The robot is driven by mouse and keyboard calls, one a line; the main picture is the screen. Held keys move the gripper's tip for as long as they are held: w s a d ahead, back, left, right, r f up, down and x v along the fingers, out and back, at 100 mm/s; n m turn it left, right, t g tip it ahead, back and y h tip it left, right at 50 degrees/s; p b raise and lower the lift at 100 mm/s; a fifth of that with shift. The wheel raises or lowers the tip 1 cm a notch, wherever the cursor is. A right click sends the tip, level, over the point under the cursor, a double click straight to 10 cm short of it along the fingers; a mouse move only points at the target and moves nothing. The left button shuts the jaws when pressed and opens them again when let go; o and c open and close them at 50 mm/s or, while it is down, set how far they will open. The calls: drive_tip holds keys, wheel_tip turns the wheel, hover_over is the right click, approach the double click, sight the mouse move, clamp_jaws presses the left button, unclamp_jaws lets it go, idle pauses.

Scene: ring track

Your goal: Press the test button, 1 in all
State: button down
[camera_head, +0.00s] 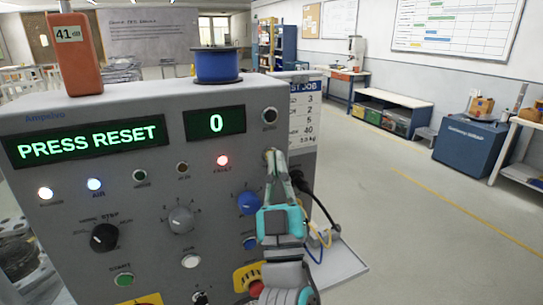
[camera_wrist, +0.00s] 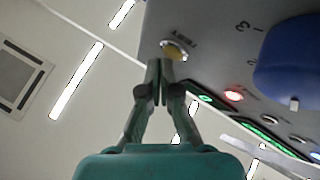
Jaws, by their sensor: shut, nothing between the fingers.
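The grey test machine (camera_head: 90,195) fills the left of the head view. Its display (camera_head: 88,142) reads "PRESS RESET", and a small counter (camera_head: 215,123) reads 0. The yellowish test button (camera_wrist: 174,50), with an upside-down "TEST" label beside it, shows in the wrist view on the panel's edge area. My gripper (camera_wrist: 159,72) is shut and empty, its fingertips right beside the button; I cannot tell whether they touch it. In the head view my gripper (camera_head: 270,156) points at the panel's upper right, its tips covering most of the button.
A blue knob (camera_head: 248,203) is left of my gripper, and a red button on a yellow plate (camera_head: 249,278) is below. A red fault lamp (camera_head: 222,160) glows. An orange meter (camera_head: 75,55) and a blue spool (camera_head: 217,65) stand on top.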

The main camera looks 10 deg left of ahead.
drive_tip(key=shift+s+d, duration=0.3)
drive_tip(key=shift+s, duration=0.1)
drive_tip(key=shift+s+d, duration=0.7)
drive_tip(key=shift+s, duration=0.35)
drive_tip(key=shift+s+d, duration=0.7)
drive_tip(key=shift+s, duration=0.35)
drive_tip(key=s+d+f+m+g+h, duration=0.15)
drive_tip(key=s+d+f, duration=0.25)
drive_tip(key=f, duration=0.6)
drive_tip(key=s+d+f+g, duration=0.2)
drive_tip(key=s+d+f, duration=0.25)
drive_tip(key=f, duration=0.55)
drive_tip(key=s+d+f+g+h, duration=0.1)
drive_tip(key=s+d+f+g, duration=0.3)
drive_tip(key=f, duration=0.6)
drive_tip(key=s+d+f+m+g+h, duration=0.1)
drive_tip(key=s+d+f, duration=0.2)
drive_tip(key=s, duration=0.5)
drive_tip(key=s+d+f+m+g+h, duration=0.1)
drive_tip(key=s+d+f+m+h, duration=0.1)
drive_tip(key=s, duration=0.7)
drive_tip(key=s+d+f+m+g+h, duration=0.1)
drive_tip(key=s+d+f+m+h, duration=0.1)
drive_tip(key=s+d+f, duration=0.3)
drive_tip(key=s, duration=0.3)
drive_tip(key=shift+s, duration=0.2)
